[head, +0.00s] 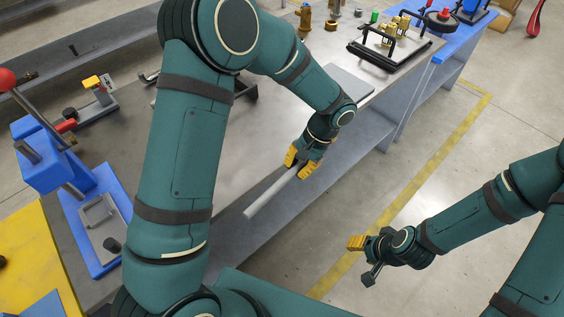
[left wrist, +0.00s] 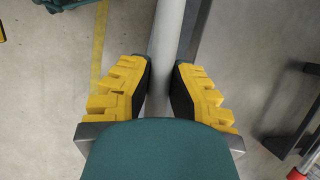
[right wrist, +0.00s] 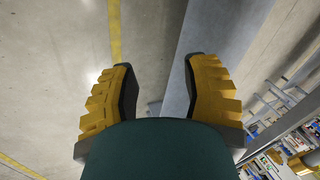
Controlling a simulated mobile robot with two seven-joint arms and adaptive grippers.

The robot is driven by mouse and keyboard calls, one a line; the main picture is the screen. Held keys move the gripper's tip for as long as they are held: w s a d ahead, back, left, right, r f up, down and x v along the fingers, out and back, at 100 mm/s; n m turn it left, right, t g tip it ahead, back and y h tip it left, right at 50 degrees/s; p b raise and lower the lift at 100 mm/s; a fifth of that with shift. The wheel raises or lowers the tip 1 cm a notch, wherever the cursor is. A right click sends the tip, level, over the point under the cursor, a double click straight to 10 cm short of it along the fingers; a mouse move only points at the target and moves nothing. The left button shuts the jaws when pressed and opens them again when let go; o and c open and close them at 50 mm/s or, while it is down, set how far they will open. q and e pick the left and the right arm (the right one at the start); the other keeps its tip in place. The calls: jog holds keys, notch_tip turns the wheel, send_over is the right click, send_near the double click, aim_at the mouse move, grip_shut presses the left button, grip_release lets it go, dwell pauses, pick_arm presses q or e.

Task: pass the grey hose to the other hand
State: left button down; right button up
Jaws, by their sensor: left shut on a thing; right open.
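The grey hose (head: 268,195) is a straight, light grey rod. In the head view it slants down to the left from my left gripper (head: 303,164), over the table's front edge. My left gripper is shut on the hose near its upper end. In the left wrist view the hose (left wrist: 166,45) runs between the yellow fingers of the left gripper (left wrist: 162,80). My right gripper (head: 357,243) is apart from the hose, out over the floor to the right. In the right wrist view the right gripper (right wrist: 158,85) is open with nothing between its fingers.
The grey workbench (head: 235,150) lies under my left arm. A blue clamp fixture (head: 95,215) stands at its left, and a black-framed rack (head: 390,45) with brass parts at the back right. The floor with a yellow line (head: 420,190) is clear between bench and right arm.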

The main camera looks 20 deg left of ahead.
jog(key=shift+o, duration=0.9)
jog(key=a+r+n+g+h, duration=0.1)
jog(key=a+r+n+g, duration=0.1)
jog(key=a+r+n, duration=0.8)
jog(key=w+a+r+n+t+h, duration=0.1)
jog(key=w+r+n+t+h, duration=0.25)
jog(key=r+n, duration=0.35)
jog(key=w+a+r+n+t+h, duration=0.2)
jog(key=w+r+n+t, duration=0.25)
jog(key=r, duration=0.45)
pick_arm(q)
jog(key=w+d+r+m+t, duration=0.1)
jog(key=w+d+m, duration=0.1)
jog(key=d, duration=0.3)
jog(key=w+d+r+m+t+y, duration=0.1)
jog(key=w+d+m, duration=0.1)
jog(key=d+m, duration=0.2)
jog(key=w+d+r+m+t, duration=0.2)
jog(key=d+m, duration=0.2)
jog(key=d, duration=0.3)
jog(key=shift+w+d, duration=0.15)
jog(key=shift+w, duration=0.1)
pick_arm(e)
jog(key=x, duration=1.2)
jog(key=shift+n, duration=0.45)
jog(key=shift+a, duration=0.1)
grip_shut()
